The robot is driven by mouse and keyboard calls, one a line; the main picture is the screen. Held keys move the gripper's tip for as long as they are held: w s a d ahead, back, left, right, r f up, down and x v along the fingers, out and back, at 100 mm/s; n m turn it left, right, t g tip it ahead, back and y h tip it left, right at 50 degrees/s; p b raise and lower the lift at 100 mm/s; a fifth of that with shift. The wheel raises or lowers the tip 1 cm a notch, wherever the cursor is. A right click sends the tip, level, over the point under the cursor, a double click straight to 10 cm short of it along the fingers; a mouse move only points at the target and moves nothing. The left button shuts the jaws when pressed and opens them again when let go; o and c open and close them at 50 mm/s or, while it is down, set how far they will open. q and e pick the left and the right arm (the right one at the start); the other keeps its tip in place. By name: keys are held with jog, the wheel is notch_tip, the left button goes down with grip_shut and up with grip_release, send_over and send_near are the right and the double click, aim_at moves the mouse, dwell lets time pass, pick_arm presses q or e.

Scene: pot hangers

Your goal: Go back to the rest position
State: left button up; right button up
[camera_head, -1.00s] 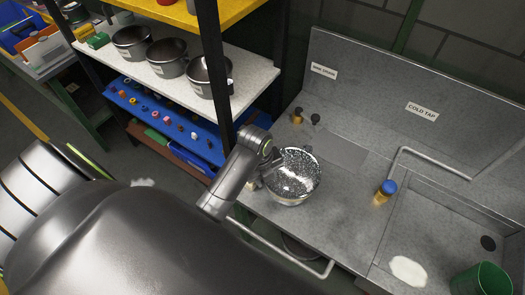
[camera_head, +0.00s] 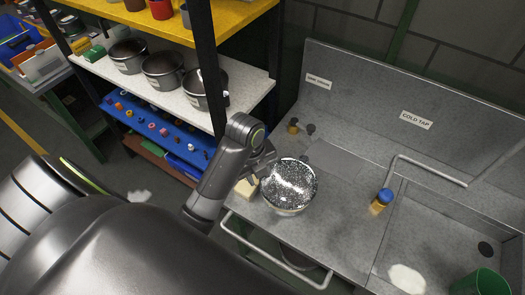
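My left arm comes in from the left, and its gripper (camera_head: 264,163) is at the left rim of a shiny metal bowl-like pot (camera_head: 290,187). The pot stands upright on the grey metal sink counter (camera_head: 335,215). The fingers are dark, small and partly hidden by the wrist, so I cannot tell whether they are open or touch the pot. My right gripper is not in view.
A small beige block (camera_head: 247,188) lies left of the pot. A blue-topped brass tap (camera_head: 382,201) and a green bin (camera_head: 482,282) are to the right. A shelf (camera_head: 215,115) with several dark pots and a black post stands at upper left.

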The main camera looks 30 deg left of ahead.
pick_arm(q)
jog(key=s+a+f+n+t+y, duration=0.15)
jog(key=s+a+n, duration=0.25)
jog(key=s+n, duration=0.75)
jog(key=s+a+n+t+y, duration=0.1)
jog(key=s+a+n+y, duration=0.15)
jog(key=s+n, duration=0.85)
jog(key=w+a+f+n+g+h+b, duration=0.2)
jog(key=f+b, duration=0.6)
jog(key=f, duration=2.4)
jog(key=s+f+b, duration=0.3)
jog(key=s+f, duration=0.3)
jog(key=f, duration=0.5)
jog(key=s+d+f+b, duration=0.1)
jog(key=s+f+b, duration=0.2)
jog(key=s+f, duration=0.4)
notch_tip(320, 180, down, 4)
jog(key=shift+s+f+n, duration=0.15)
jog(key=shift+s+n, duration=0.15)
jog(key=shift+n, duration=0.05)
